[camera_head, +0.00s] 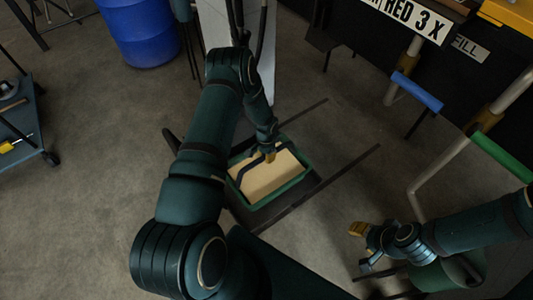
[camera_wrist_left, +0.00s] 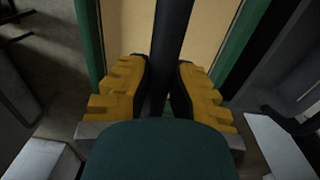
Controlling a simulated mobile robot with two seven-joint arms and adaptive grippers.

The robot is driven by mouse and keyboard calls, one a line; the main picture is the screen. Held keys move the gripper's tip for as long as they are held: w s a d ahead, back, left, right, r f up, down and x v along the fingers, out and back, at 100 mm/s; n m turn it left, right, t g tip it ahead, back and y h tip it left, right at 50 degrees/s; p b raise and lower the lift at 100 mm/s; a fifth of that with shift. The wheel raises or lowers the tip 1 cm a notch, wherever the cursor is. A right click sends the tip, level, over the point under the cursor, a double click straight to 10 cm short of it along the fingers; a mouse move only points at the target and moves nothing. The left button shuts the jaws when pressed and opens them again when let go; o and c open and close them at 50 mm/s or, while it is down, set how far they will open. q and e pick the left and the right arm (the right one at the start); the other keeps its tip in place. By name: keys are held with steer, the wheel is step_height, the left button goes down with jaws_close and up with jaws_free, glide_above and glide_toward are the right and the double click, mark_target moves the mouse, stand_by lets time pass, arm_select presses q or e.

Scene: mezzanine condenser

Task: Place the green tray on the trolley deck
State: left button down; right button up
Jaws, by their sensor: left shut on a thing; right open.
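The green tray (camera_head: 285,190) is in the middle of the head view, with a flat tan surface (camera_head: 270,177) inside its rim. A dark bar-like handle (camera_head: 246,168) crosses above it. My left gripper (camera_head: 268,155) is over the tray, shut on this handle; the wrist view shows both yellow fingers (camera_wrist_left: 160,90) closed around the dark handle bar (camera_wrist_left: 172,45), with the tray's green rim (camera_wrist_left: 89,45) beyond. My right gripper (camera_head: 360,247) is open and empty at the lower right. A dark flat frame (camera_head: 308,187) shows beneath the tray; I cannot tell whether they touch.
A wheeled cart (camera_head: 30,140) with tools stands at the left edge. A blue drum (camera_head: 140,30) stands at the back left. A pale upright panel (camera_head: 285,50) stands behind the tray. Pipes with a blue handle (camera_head: 416,91) and a green handle (camera_head: 500,156) are at right. Floor at left is clear.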

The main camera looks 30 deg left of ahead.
arm_select(q)
step_height(320, 180, down, 4)
steer(key=shift+w+r+b, duration=0.15)
steer(key=shift+r+b, duration=0.1)
steer(key=shift+b, duration=0.25)
steer(key=c, duration=1)
jaws_free()
steer(key=shift+s+f, duration=0.1)
steer(key=shift+s, duration=0.1)
steer(key=shift+c, duration=0.2)
step_height(320, 180, up, 12)
steer(key=p, duration=0.2)
steer(key=shift+w+a+p, duration=0.1)
steer(key=shift+p, duration=0.25)
steer(key=s+d+r+n+t+h, duration=0.1)
steer(key=s+d+r+n, duration=0.2)
steer(key=s+d, duration=0.5)
steer(key=s+d+r+n+h, duration=0.2)
steer(key=s+d+r, duration=0.4)
steer(key=d, duration=0.8)
steer(key=s+n, duration=0.1)
steer(key=s, duration=0.2)
steer(key=shift+s+d+r+t, duration=0.15)
steer(key=shift+s+t, duration=0.1)
steer(key=shift+t, duration=0.15)
